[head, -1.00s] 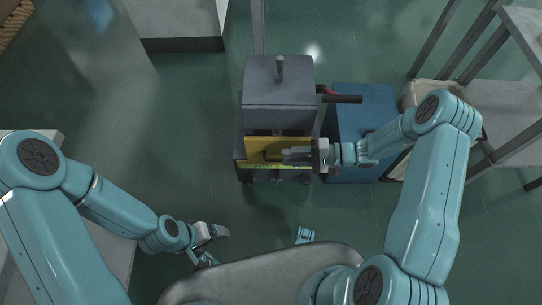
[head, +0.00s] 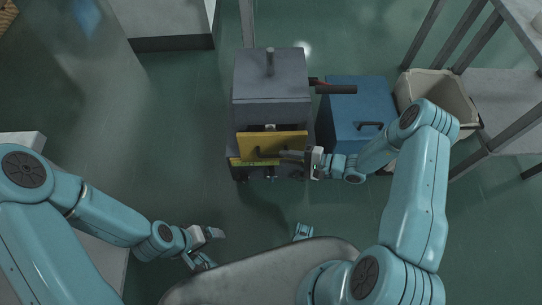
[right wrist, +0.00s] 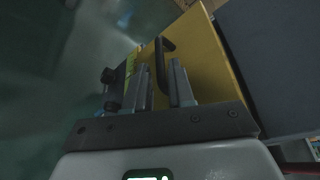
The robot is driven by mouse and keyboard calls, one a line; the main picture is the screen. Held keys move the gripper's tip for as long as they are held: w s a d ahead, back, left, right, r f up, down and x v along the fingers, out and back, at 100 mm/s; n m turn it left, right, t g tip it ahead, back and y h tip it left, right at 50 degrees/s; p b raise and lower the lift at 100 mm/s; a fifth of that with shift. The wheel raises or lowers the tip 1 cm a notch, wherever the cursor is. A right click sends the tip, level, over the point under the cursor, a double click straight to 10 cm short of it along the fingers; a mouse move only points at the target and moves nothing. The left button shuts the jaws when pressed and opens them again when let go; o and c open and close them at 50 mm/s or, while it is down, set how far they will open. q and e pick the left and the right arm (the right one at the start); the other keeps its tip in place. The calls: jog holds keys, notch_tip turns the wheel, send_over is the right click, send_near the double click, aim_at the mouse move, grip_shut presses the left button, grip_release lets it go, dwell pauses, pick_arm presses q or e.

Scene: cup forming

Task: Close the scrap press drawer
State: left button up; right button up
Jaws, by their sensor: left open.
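The scrap press (head: 271,77) is a grey block with an upright post on top. Its yellow drawer front (head: 292,140) stands below the block, with a dark gap behind its upper edge, so the drawer appears somewhat out. A black drawer handle (right wrist: 161,62) is on the yellow face. My right gripper (head: 283,154) is at this handle. In the right wrist view its two fingers (right wrist: 161,83) are apart, with the handle between them; whether they clamp it is unclear. My left gripper (head: 214,246) is open and empty, low and left, away from the press.
A blue box (head: 345,105) with a black handle stands right of the press, and a beige bin (head: 445,92) stands beyond it. A red-and-black lever (head: 335,89) sticks out from the press's right side. Shelving (head: 490,120) is at the right. The floor left of the press is clear.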

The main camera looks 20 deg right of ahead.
aim_at(271, 156)
jog(key=b+x, duration=0.1)
jog(key=x, duration=0.5)
pick_arm(q)
jog(key=shift+f, duration=0.55)
pick_arm(e)
jog(key=shift+d, duration=0.1)
grip_shut()
